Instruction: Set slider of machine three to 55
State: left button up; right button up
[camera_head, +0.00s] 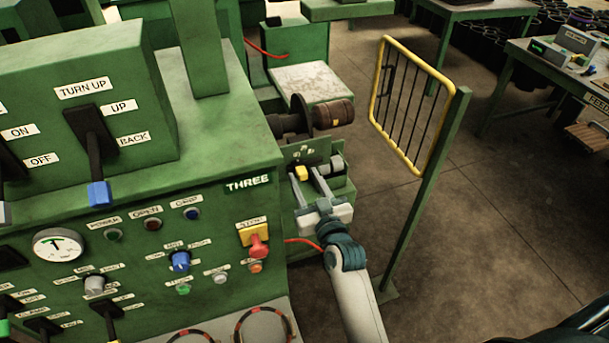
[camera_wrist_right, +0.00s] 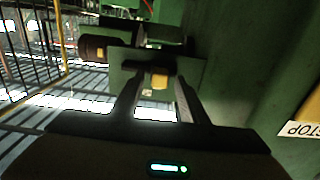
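Machine three (camera_head: 262,215) is the green cabinet with the "THREE" label. On its right side is a small green unit with a yellow block (camera_head: 301,173), which looks like the slider's knob. My right gripper (camera_head: 308,176) reaches up to this unit from below, its two fingers apart. In the right wrist view the yellow block (camera_wrist_right: 160,81) shows between the open fingers (camera_wrist_right: 157,92), with gaps on both sides. I cannot tell how far its tips are from the block. No scale or number is readable there. My left gripper is not in view.
A brown cylinder with a dark disc (camera_head: 318,115) sits just above the unit. A yellow-framed barred gate (camera_head: 412,105) on a green post stands to the right. A red stop button (camera_head: 259,246) is on the front panel.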

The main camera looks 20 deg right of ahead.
jog(key=shift+w, duration=0.35)
grip_shut()
jog(key=d, duration=0.4)
jog(key=shift+d, duration=0.2)
jog(key=shift+w, duration=0.1)
jog(key=shift+c, duration=1.8)
grip_release()
jog(key=o, duration=0.4)
jog(key=shift+d, duration=0.1)
jog(key=shift+c, duration=0.2)
jog(key=shift+d, duration=0.1)
